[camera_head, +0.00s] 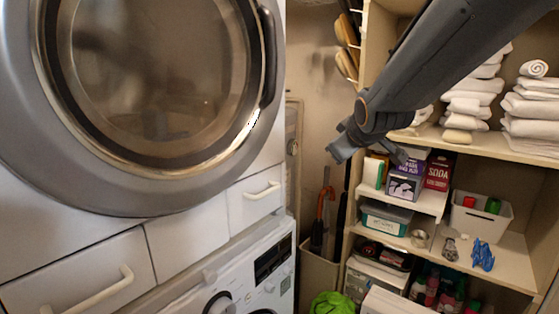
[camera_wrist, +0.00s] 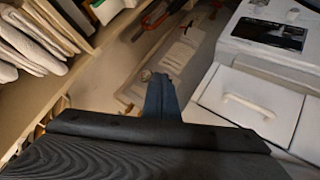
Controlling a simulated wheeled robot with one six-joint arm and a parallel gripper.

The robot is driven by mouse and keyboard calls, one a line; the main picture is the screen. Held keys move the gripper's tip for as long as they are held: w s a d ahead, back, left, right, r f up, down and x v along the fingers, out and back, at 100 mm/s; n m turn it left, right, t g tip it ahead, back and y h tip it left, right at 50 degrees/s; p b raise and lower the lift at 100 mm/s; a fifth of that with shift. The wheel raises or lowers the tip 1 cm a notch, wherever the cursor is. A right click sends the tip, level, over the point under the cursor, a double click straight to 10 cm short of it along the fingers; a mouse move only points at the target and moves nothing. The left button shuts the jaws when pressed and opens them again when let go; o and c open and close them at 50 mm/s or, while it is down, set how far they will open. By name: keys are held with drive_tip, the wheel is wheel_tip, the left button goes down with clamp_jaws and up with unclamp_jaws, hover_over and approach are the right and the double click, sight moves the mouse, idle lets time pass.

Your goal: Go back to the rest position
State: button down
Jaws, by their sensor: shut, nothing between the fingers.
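My gripper (camera_head: 343,143) hangs at the end of my dark grey arm, in front of the left part of the shelves in the head view. Its fingers are shut with nothing between them. In the wrist view my gripper (camera_wrist: 160,82) shows as one dark closed shape pointing toward the pale wall and door area. It touches nothing that I can see.
The wooden shelves (camera_head: 520,155) on the right hold stacked white towels (camera_head: 533,108), boxes and bins. A large front-loading machine (camera_head: 155,95) fills the left, above a second white machine (camera_head: 250,280). A narrow gap with long-handled tools (camera_head: 325,215) lies between.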

drive_tip(key=s+d+f+m+g, duration=0.2)
drive_tip(key=s+f+m+g, duration=0.2)
drive_tip(key=s+f, duration=0.8)
drive_tip(key=s+d+f+m+g, duration=0.2)
drive_tip(key=s+f+m+g, duration=0.2)
drive_tip(key=s+f, duration=0.8)
drive_tip(key=shift+s+g+h, duration=0.4)
drive_tip(key=shift+s+g, duration=0.4)
drive_tip(key=shift+s, duration=0.15)
drive_tip(key=shift+a+f, duration=0.1)
